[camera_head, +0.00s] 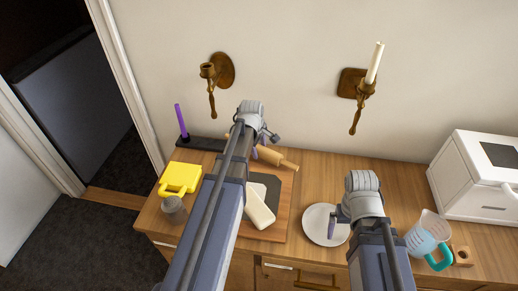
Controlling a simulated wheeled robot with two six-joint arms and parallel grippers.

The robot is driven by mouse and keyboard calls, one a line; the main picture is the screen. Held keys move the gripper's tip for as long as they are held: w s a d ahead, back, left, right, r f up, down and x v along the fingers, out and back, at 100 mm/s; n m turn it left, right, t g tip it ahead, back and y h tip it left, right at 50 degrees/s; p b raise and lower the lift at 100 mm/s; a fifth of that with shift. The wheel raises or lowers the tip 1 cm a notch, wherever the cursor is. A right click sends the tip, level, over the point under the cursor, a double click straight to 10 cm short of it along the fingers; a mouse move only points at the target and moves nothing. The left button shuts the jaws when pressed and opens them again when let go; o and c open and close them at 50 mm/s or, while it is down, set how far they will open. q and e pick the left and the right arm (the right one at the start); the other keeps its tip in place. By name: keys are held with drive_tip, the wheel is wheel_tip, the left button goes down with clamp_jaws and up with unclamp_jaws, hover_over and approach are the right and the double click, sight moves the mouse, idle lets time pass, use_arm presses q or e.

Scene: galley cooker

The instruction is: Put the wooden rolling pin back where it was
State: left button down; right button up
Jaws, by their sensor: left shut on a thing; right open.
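The wooden rolling pin (282,160) lies slantwise at the back edge of the wooden board (280,222), partly hidden behind my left gripper and arm. My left gripper (259,150) is shut on it near its middle. I cannot tell whether the pin touches the board or is held just above it. My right gripper (335,227) is open and empty over the white plate (316,236), to the right of the board.
A dark slab and a cream block (260,208) are on the board. A yellow object (180,178) and a grey cup (174,208) stand left. A measuring jug (427,232) and white appliance (480,175) stand right. Wall sconces (218,72) and (360,85) hang behind.

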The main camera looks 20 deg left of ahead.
use_arm(q)
drive_tip(key=shift+f, duration=0.35)
use_arm(e)
drive_tip(key=shift+f, duration=0.35)
use_arm(q)
drive_tip(key=shift+c, duration=0.9)
unclamp_jaws()
drive_tip(key=shift+r, duration=0.1)
drive_tip(key=shift+r, duration=0.15)
use_arm(e)
drive_tip(key=shift+r, duration=0.2)
use_arm(q)
drive_tip(key=shift+r+p, duration=0.55)
use_arm(e)
drive_tip(key=shift+r, duration=0.6)
use_arm(q)
drive_tip(key=p+v, duration=1.1)
drive_tip(key=shift+s, duration=0.2)
use_arm(e)
wheel_tip(320, 180, up, 11)
drive_tip(key=shift+f, duration=0.25)
